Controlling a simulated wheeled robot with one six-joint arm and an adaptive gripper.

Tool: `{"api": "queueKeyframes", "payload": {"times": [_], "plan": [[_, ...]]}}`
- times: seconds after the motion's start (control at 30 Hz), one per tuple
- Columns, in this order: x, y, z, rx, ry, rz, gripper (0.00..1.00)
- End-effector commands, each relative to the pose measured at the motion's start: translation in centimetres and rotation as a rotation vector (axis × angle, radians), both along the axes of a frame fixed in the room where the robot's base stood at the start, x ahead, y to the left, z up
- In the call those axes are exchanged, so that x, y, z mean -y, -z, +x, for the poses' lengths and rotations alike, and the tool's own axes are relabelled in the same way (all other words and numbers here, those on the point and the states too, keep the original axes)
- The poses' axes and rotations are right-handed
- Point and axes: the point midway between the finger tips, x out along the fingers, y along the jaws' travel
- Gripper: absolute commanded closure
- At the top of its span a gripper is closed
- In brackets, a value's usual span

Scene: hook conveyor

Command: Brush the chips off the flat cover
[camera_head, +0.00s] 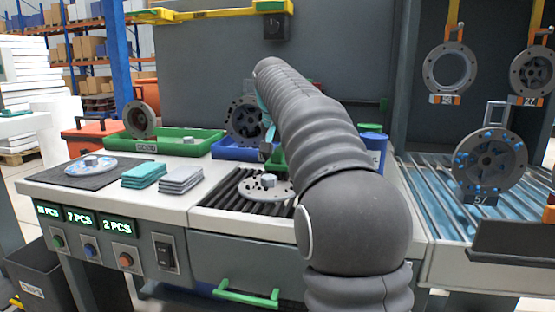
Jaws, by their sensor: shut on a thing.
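A flat round cover (266,190) lies on a dark ribbed rack at the middle of the bench, with a small grey hub on top and dark spots that may be holes or chips. Another flat cover (90,166) with blue patches and a grey hub lies on a dark mat at the left. My gripper (268,142) is mostly hidden by my arm, above and behind the middle cover. A teal thing (267,118) shows at it, and the gripper appears shut on it. I cannot tell its full shape, or whether it touches a cover.
A teal stack (144,176) and a grey stack (181,180) lie between the covers. Behind stand a green tray (170,144), a blue tray (228,152) and an upright dark wheel (245,120). At right, a numbered wheel (490,160) hangs over blue-streaked slats (440,205).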

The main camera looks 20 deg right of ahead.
Motion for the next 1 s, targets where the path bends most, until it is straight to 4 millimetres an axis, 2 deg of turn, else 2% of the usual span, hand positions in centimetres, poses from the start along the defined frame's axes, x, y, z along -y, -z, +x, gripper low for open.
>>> {"api": "queueKeyframes", "payload": {"times": [0.27,1.0], "plan": [[0.9,0.1,-0.7,0.000,0.001,0.000,0.66],[-1.4,0.3,1.0,-0.003,-0.002,0.001,0.66]]}}
